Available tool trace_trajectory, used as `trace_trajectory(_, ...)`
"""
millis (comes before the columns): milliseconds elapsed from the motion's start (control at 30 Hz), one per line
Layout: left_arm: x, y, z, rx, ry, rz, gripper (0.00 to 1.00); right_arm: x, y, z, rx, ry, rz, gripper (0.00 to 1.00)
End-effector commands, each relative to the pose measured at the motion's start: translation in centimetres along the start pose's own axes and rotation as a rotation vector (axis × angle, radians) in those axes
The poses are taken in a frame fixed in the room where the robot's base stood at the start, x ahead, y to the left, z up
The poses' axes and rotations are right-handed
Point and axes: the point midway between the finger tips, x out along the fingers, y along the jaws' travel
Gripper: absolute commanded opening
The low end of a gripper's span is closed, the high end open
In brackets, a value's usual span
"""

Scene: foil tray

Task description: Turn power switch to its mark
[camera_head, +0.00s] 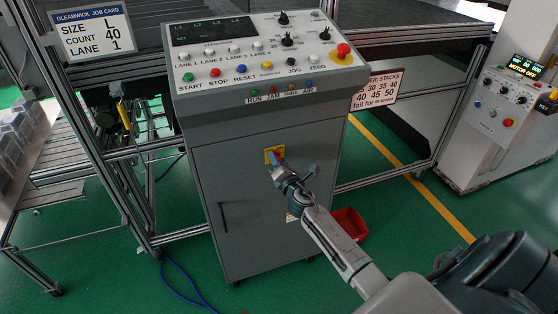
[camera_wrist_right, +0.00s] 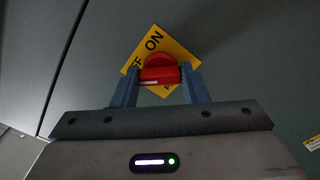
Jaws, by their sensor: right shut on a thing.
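The power switch (camera_wrist_right: 160,69) is a red rotary handle on a yellow plate (camera_wrist_right: 180,50) on the cabinet front. The plate reads "ON", with other lettering partly hidden. In the wrist view my right gripper (camera_wrist_right: 160,78) has its two blue fingers on either side of the red handle, shut on it. The handle's bar lies roughly level in that view. In the head view my right gripper (camera_head: 280,166) reaches the yellow plate (camera_head: 269,152) from the lower right and covers much of the switch. My left gripper is not in view.
The grey cabinet (camera_head: 215,170) carries a sloped control panel (camera_head: 215,70) with buttons, knobs and a red emergency stop (camera_head: 343,51). A red bin (camera_head: 350,223) sits on the green floor right of the cabinet. A second console (camera_head: 485,125) stands at the right.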

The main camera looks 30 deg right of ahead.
Motion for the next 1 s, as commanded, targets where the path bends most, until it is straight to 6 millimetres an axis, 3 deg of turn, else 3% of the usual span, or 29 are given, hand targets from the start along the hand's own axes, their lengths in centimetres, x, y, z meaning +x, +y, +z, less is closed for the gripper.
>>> trace_trajectory(633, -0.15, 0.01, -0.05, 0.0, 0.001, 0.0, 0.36, -0.03, -0.1, -0.09, -0.048, 0.001, -0.002, 0.17)
trace_trajectory(667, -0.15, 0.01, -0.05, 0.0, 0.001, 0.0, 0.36, -0.03, -0.1, -0.09, -0.048, 0.001, -0.002, 0.46)
trace_trajectory(733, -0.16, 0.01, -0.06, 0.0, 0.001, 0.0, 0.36, -0.03, -0.09, -0.08, -0.048, 0.001, -0.001, 0.6)
trace_trajectory(1000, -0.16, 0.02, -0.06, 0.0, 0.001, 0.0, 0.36, -0.03, -0.04, -0.03, -0.047, 0.0, -0.001, 0.62)
